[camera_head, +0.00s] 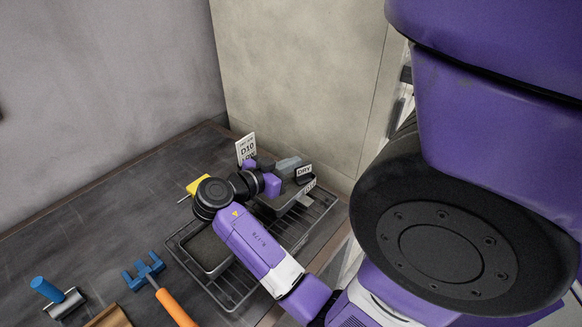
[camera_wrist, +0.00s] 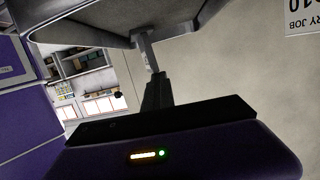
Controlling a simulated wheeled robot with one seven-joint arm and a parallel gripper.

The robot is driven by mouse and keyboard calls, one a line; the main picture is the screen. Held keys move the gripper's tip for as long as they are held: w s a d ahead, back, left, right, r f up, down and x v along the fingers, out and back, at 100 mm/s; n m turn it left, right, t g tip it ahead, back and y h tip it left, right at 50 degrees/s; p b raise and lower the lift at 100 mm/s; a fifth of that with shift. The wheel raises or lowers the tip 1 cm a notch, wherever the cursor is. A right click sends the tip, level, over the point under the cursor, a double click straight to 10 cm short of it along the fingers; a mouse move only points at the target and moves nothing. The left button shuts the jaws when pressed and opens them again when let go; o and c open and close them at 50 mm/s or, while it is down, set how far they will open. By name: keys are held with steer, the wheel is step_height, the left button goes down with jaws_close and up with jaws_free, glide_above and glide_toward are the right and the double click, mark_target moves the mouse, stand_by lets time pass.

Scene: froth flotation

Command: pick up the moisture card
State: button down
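A small tag reading "DRY" (camera_head: 304,171) stands at the right of the trays in the head view. A second pale label (camera_head: 309,184) sits just below it; I cannot tell which of them is the moisture card. My gripper (camera_head: 272,184) is over the back of the rack, left of the tags and apart from them, partly hidden by its own wrist. In the wrist view my fingers (camera_wrist: 152,75) show as one narrow dark column with a grey tip, close to the metal tray (camera_wrist: 90,22). Whether they are parted or hold anything is unclear.
A metal tray (camera_head: 190,258) sits on the wire rack (camera_head: 235,297). A white sign with "D10" (camera_head: 246,149) stands behind. The bench's left part (camera_head: 100,215) is clear.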

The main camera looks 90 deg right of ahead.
step_height(320, 180, up, 14)
steer(key=w+n+t, duration=0.1)
steer(key=w+t, duration=0.1)
steer(key=shift+y+b, duration=0.4)
steer(key=shift+c, duration=2.2)
jaws_free()
steer(key=shift+w+r, duration=0.1)
